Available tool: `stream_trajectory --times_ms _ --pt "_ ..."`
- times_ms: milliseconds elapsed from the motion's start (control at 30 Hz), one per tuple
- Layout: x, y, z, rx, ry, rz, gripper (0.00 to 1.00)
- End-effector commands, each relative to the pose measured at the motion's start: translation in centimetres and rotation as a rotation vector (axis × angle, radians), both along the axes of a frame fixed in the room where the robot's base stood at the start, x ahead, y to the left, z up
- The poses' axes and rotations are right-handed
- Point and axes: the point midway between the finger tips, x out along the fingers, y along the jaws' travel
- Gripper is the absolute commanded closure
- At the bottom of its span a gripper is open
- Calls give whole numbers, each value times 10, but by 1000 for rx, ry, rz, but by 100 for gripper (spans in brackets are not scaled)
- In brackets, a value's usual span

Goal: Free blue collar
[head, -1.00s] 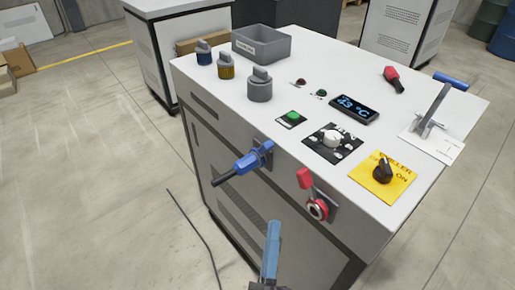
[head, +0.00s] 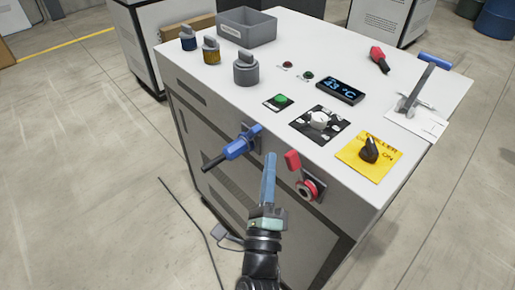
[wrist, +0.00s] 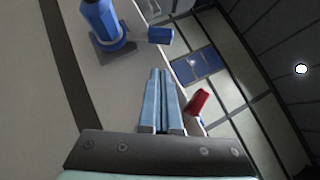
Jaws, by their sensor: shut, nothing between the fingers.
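A blue plug (head: 236,148) with a black tail sits in a socket on the machine's front face, just below the top edge. In the wrist view the plug (wrist: 98,14) ends in a blue collar (wrist: 110,42) against a grey plate, with a separate blue tab (wrist: 161,34) beside it. My gripper (head: 269,156) has its blue fingers pressed together, empty, in front of the face and right of the plug. In the wrist view the gripper (wrist: 161,72) points toward the blue tab with a gap between them.
A red lever (head: 292,161) and a red-ringed socket (head: 308,190) are close to my gripper's right. The machine top (head: 225,95) carries a grey bin (head: 246,28), knobs, a display (head: 340,90) and a yellow switch plate (head: 384,165). A cable (head: 188,215) lies on the open floor at left.

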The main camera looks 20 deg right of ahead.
Motion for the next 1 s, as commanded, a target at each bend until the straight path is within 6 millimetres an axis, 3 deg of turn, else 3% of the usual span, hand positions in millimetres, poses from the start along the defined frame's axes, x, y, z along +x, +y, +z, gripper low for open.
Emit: stream_trajectory --times_ms 100,300,1000 --pt "17 5 14 0 -2 2 100" --pt "31 11 19 1 1 2 100" --pt "34 12 26 -14 39 0 100"
